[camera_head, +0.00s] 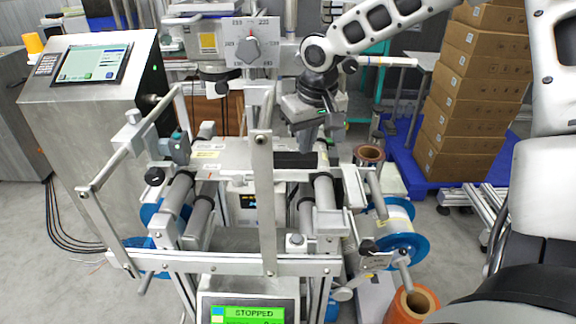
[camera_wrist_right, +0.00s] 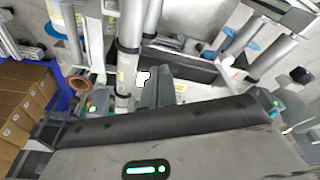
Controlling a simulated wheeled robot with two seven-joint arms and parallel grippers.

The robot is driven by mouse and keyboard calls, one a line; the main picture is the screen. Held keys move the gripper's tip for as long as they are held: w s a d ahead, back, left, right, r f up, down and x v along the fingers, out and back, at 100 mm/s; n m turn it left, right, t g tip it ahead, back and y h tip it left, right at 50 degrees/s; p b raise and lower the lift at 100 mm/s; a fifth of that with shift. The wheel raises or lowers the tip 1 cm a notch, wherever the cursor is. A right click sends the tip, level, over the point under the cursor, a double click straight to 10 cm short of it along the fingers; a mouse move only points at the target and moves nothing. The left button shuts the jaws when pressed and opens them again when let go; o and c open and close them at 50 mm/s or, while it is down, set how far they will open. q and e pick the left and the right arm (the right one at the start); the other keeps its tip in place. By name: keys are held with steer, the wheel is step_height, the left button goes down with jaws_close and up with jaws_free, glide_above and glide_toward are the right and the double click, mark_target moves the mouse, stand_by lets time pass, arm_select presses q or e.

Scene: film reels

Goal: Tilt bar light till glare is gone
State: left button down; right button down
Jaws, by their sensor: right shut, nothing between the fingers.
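A pale horizontal bar (camera_head: 230,158) with small labels spans the middle of the reel machine. A black rectangular strip (camera_head: 295,159) lies at its right part; I cannot tell for sure which piece is the bar light. My right gripper (camera_head: 307,150) points down just above the strip's right half, shut and empty; I cannot tell whether it touches anything. In the right wrist view, my shut fingers (camera_wrist_right: 162,82) show in front of the dark strip (camera_wrist_right: 185,64). A small bright white patch (camera_wrist_right: 143,77) shows beside the fingers; I cannot tell whether it is glare. My left gripper is out of view.
A vertical metal post (camera_head: 264,200) and a crossbar stand in front of the bar. A dial plate (camera_head: 248,43) is behind. A control screen (camera_head: 92,63) is at left, a green STOPPED display (camera_head: 247,313) at front. Stacked boxes (camera_head: 475,90) stand at right.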

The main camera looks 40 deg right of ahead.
arm_select(q)
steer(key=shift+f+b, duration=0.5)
steer(key=shift+b, duration=0.05)
arm_select(e)
steer(key=shift+f, duration=0.8)
